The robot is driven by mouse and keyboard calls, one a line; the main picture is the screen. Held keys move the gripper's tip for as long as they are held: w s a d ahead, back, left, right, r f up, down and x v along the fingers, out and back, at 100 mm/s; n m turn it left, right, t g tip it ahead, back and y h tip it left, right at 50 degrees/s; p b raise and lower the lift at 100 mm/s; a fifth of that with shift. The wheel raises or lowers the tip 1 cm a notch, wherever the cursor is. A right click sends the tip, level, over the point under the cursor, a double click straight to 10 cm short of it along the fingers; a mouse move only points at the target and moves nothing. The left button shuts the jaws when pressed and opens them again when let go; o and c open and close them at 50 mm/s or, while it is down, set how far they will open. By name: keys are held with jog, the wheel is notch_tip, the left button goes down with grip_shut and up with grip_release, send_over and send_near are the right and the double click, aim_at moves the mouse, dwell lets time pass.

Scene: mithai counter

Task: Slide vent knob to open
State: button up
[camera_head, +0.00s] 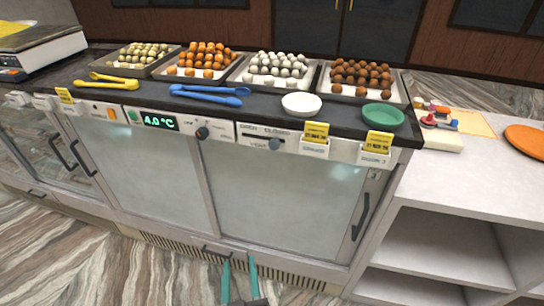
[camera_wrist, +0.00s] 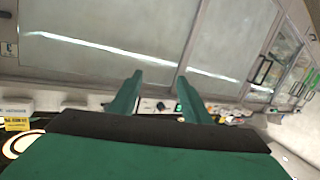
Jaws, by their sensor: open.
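The vent knob (camera_head: 274,144) is a small dark round knob on the white vent panel (camera_head: 250,141) at the front of the counter in the head view. The panel has a dark slot with small lettering above it, and the knob sits toward the slot's right end. My gripper (camera_head: 239,262) is at the bottom of the head view, low in front of the cabinet, apart from the knob and well below it. Its two teal fingers are spread with nothing between them. The wrist view also shows my gripper (camera_wrist: 160,82) open; I cannot pick out the vent knob there.
Left of the vent panel are another dark knob (camera_head: 202,132) and a green temperature display (camera_head: 160,121). Yellow price cards (camera_head: 316,132) stand to its right. Trays of sweets, blue tongs (camera_head: 210,95) and bowls sit on the countertop. A cabinet handle (camera_head: 361,216) sticks out at the right.

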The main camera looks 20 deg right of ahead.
jog(key=w+d+r+m+h, duration=0.25)
jog(key=w+d+r, duration=0.25)
jog(key=w+r, duration=0.4)
jog(key=m+g+h, duration=0.1)
jog(key=m+h, duration=0.3)
jog(key=h, duration=0.1)
send_near(273, 146)
jog(key=x, duration=0.8)
jog(key=shift+w+d+r, duration=0.15)
jog(key=shift+w+d, duration=0.1)
jog(key=shift+w, duration=0.05)
